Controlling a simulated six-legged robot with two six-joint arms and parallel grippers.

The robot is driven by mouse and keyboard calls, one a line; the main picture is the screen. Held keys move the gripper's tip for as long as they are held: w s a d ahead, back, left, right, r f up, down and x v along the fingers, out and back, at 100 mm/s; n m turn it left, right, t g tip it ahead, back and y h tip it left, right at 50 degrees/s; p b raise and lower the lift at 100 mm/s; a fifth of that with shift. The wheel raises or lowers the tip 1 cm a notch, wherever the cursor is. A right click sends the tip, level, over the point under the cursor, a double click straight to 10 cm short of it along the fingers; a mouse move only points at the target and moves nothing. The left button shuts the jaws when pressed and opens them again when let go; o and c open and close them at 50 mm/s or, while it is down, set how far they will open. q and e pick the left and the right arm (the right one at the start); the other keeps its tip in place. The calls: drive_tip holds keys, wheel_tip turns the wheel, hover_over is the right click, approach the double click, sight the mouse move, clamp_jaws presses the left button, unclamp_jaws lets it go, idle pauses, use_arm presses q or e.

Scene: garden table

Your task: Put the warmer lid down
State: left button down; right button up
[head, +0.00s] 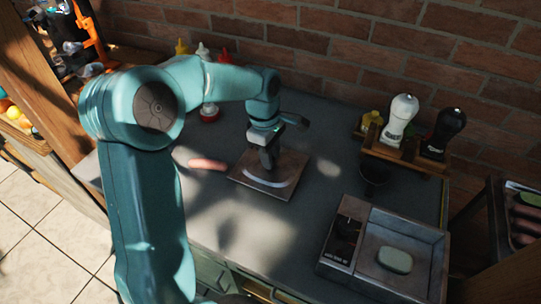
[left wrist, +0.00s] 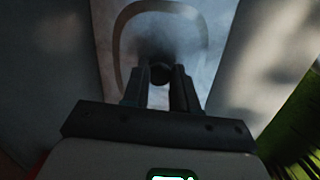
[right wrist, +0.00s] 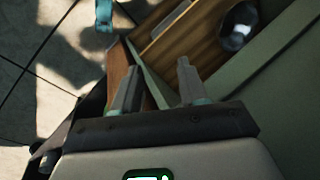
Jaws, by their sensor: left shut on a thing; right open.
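The warmer lid (head: 245,181) is a flat square panel over the counter left of the warmer. My left gripper (head: 268,160) points down at its middle. In the left wrist view, my left gripper (left wrist: 160,88) is shut on a dark round knob (left wrist: 160,72), with the lid's rounded outline (left wrist: 116,32) beyond it. Whether the lid touches the counter is hard to tell. The warmer (head: 340,245) is a metal box with its top open and a pale green oval thing inside. My right gripper (right wrist: 158,85) is open and empty, seen only in the right wrist view.
A pinkish sausage-like thing (head: 207,164) lies left of the lid. Sauce bottles (head: 202,52) stand by the brick wall. A wooden rack (head: 400,160) holds a white and a black bottle. A dark cup (head: 373,176) stands before it. The counter (head: 300,225) is clear between lid and warmer.

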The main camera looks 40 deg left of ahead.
use_arm(q)
drive_tip(key=shift+f, duration=0.3)
drive_tip(key=shift+f, duration=0.2)
drive_tip(key=c, duration=0.9)
unclamp_jaws()
drive_tip(key=shift+r, duration=0.15)
